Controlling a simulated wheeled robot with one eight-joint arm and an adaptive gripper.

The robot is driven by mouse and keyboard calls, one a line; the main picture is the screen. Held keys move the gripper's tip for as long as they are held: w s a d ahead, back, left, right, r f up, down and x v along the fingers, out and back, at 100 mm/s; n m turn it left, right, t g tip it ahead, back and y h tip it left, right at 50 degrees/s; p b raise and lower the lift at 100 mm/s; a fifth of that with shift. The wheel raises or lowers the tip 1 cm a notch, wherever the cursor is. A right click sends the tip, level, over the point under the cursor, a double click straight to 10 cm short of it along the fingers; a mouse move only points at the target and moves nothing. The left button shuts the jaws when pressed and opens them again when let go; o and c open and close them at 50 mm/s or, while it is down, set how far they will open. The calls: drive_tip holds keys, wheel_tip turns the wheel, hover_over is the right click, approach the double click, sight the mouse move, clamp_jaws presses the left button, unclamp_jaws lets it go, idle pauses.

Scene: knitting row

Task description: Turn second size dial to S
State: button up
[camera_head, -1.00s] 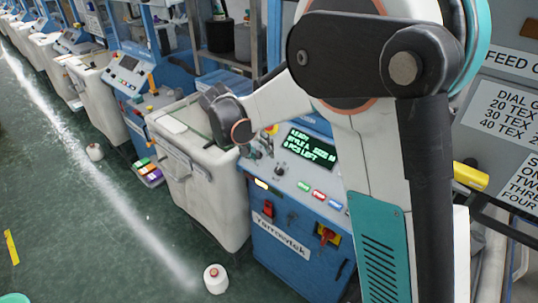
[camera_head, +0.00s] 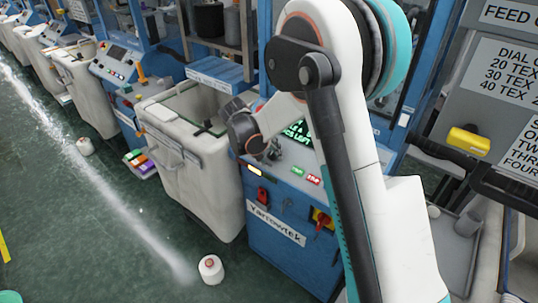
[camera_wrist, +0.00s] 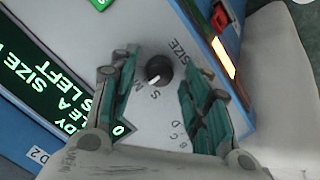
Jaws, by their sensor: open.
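The size dial (camera_wrist: 158,70) is a small round black knob with a white pointer mark on a pale panel. The word SIZE and the letters S and M are printed around it. The pointer faces the S and M side; I cannot tell exactly which letter it meets. My gripper (camera_wrist: 157,76) is open, with one teal-and-grey finger on each side of the knob and gaps visible on both sides. In the head view my gripper (camera_head: 274,151) is over the control panel of the blue Yarrowtek machine (camera_head: 290,255), and the dial is hidden there.
A green-lettered display (camera_wrist: 50,85) is beside the dial. A green button (camera_head: 298,171), a red button (camera_head: 313,181) and a red rotary switch (camera_head: 322,219) are close by. A cream bin (camera_head: 195,185) stands left. A yarn cone (camera_head: 210,268) is on the floor.

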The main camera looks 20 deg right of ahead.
clamp_jaws()
drive_tip(key=shift+n, duration=0.4)
drive_tip(key=n, duration=0.3)
drive_tip(key=shift+a+n+h+b, duration=0.1)
drive_tip(key=shift+n+h+b, duration=0.2)
drive_tip(key=shift+h+b, duration=0.1)
drive_tip(key=n, duration=0.4)
drive_tip(key=shift+f+h+b, duration=0.1)
drive_tip(key=shift+h+b, duration=0.2)
drive_tip(key=shift+b, duration=0.05)
drive_tip(key=shift+n, duration=0.3)
